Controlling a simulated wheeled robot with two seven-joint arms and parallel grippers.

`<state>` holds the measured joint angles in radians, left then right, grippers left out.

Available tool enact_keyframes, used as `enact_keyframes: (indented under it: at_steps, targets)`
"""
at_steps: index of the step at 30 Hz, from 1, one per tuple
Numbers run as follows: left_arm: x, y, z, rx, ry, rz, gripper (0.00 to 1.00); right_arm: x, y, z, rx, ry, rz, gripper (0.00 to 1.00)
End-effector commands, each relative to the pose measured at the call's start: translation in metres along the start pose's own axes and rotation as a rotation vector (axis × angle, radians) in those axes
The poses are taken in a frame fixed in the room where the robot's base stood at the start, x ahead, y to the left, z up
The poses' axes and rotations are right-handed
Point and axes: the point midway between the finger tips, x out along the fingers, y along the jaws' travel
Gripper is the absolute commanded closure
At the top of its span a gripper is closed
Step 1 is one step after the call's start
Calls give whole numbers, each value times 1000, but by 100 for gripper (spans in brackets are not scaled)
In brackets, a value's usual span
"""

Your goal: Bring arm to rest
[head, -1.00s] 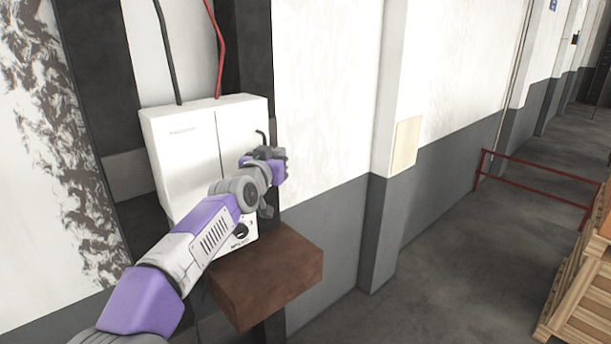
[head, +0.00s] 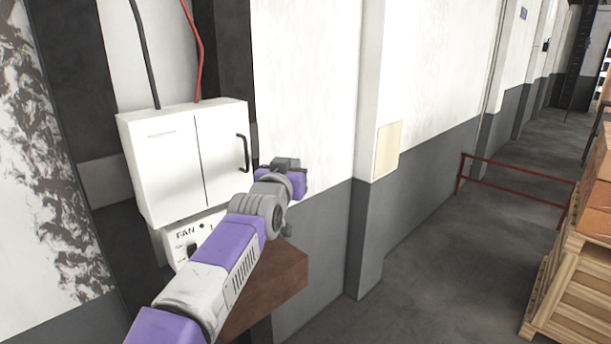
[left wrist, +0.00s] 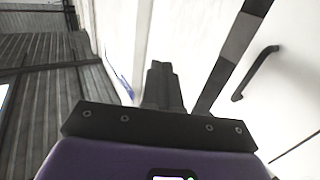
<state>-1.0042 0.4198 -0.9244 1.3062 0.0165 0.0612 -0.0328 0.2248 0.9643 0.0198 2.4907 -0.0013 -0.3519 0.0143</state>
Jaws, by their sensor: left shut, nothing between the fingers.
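My left arm reaches in from the lower left in the head view, in front of the wall. Its gripper (head: 290,166) is just right of a white wall cabinet (head: 165,165) with a black handle (head: 244,153), apart from the handle. The gripper's fingers also show in the left wrist view (left wrist: 162,88), shut together with nothing between them. The handle is at the right of that view (left wrist: 256,72). The cabinet doors look closed. My right gripper is not in view.
Below the cabinet a white panel marked FAN (head: 183,238) is partly hidden by my arm. A brown block shelf (head: 285,285) juts out beneath. A red rail (head: 515,178) and wooden crates (head: 560,285) stand at the right. The floor between is clear.

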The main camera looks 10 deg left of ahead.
Motion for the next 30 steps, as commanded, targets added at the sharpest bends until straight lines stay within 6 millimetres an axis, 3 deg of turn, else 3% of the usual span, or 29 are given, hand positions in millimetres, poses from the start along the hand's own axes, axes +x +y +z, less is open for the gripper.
enact_keyframes:
  at_steps: [6, 12, 14, 16, 20, 24, 30]
  targets:
    - [-9, 24, 1, 1, 2, 2, 100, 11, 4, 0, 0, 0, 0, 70]
    - [-12, 32, 2, 1, -2, -1, 100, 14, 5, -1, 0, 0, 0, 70]
    - [-9, 32, 12, 2, -16, -4, 100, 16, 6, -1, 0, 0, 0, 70]
    - [-2, 29, 37, 6, -48, -11, 100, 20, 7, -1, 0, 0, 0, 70]
    - [18, 20, 118, 15, -155, -28, 100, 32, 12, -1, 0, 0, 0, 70]
    - [31, 6, 227, 17, -299, -47, 100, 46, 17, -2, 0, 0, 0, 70]
    - [24, -14, 380, 0, -507, -69, 100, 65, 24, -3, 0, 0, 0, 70]
